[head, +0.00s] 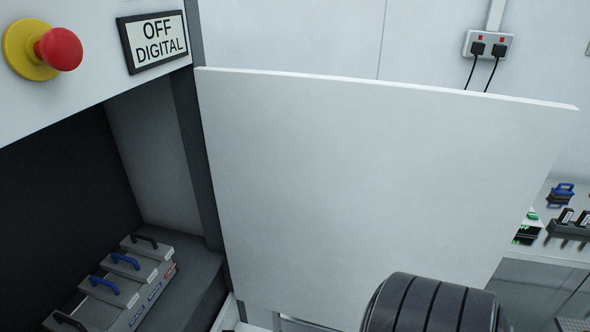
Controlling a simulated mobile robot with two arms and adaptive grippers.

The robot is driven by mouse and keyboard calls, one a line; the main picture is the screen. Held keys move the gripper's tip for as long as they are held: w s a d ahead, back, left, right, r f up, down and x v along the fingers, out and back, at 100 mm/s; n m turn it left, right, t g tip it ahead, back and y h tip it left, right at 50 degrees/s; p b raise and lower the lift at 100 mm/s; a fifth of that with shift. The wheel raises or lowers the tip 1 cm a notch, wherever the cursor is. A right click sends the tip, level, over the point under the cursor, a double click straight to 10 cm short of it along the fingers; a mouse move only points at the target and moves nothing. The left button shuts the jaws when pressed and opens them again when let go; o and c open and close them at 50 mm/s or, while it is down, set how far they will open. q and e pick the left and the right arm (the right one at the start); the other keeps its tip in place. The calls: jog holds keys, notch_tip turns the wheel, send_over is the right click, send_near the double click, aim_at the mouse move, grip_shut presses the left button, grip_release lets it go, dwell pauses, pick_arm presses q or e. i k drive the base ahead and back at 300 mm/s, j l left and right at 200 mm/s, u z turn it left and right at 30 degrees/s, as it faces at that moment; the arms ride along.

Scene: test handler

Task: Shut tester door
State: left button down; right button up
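The tester door (370,180) is a large flat white panel. It stands open, swung out to the right from the right edge of the tester's opening. The tester (90,95) fills the left side, with a dark open bay showing several grey handled units (125,285) inside. A black ribbed rounded part at the bottom right, in front of the door, looks like part of my own arm. No gripper fingers show in the head view. I cannot tell whether the arm part touches the door.
A red emergency button (62,49) on a yellow base and an "OFF DIGITAL" sign (153,41) are on the tester's front above the bay. A side bench (565,245) with small blue and black items stands behind the door at right. A wall socket (488,46) has two plugs.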

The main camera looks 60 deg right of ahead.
aim_at(326, 188)
jog(key=k+l, duration=0.15)
jog(key=l, duration=0.2)
jog(key=k+l, duration=0.2)
jog(key=l, duration=0.15)
jog(key=k+l, duration=0.15)
jog(key=l, duration=0.15)
jog(key=k+l, duration=0.15)
jog(key=l, duration=0.2)
jog(key=k+l, duration=0.2)
jog(key=l, duration=0.15)
